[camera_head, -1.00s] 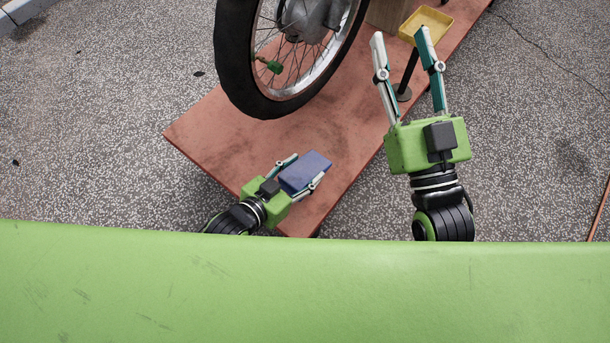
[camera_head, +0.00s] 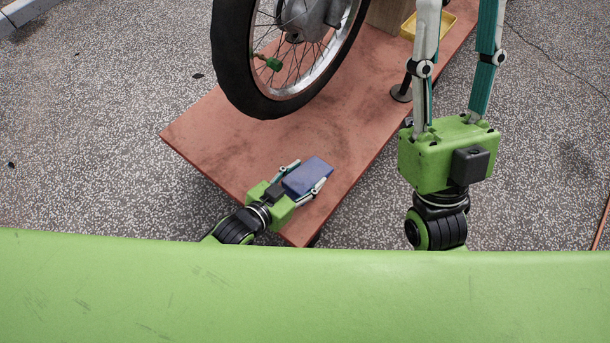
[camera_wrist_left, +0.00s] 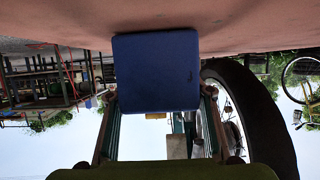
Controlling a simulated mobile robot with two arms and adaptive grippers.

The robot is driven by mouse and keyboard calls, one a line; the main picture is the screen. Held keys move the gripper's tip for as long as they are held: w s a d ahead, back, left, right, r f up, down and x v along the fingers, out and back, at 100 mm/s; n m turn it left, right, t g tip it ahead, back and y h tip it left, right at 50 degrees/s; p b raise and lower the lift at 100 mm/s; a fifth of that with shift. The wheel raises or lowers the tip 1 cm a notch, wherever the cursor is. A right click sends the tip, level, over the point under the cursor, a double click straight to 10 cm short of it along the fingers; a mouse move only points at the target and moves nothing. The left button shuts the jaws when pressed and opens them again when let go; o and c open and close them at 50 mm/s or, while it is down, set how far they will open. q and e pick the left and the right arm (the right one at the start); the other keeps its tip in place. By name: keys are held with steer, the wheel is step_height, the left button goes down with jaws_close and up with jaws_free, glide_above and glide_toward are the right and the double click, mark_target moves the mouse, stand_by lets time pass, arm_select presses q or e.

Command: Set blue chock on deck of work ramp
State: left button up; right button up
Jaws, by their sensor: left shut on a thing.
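The blue chock (camera_head: 309,174) is a flat blue block over the near end of the reddish-brown work ramp deck (camera_head: 215,135). My left gripper (camera_head: 306,180) is shut on it, with a finger along each side. In the left wrist view, which is upside down, the chock (camera_wrist_left: 155,70) is between the fingers and overlaps the deck (camera_wrist_left: 240,25). I cannot tell whether its underside touches the deck. My right gripper (camera_head: 457,35) is raised at the right, its fingers spread and empty, tips cut off by the top edge.
A spoked wheel (camera_head: 232,65) with a black tyre stands on the deck beyond the chock. A yellow tray (camera_head: 448,24) and a dark stand foot (camera_head: 401,93) are near the right gripper. Speckled pavement surrounds the ramp.

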arm_select(q)
steer(key=o, duration=1.4)
steer(key=shift+o, duration=0.2)
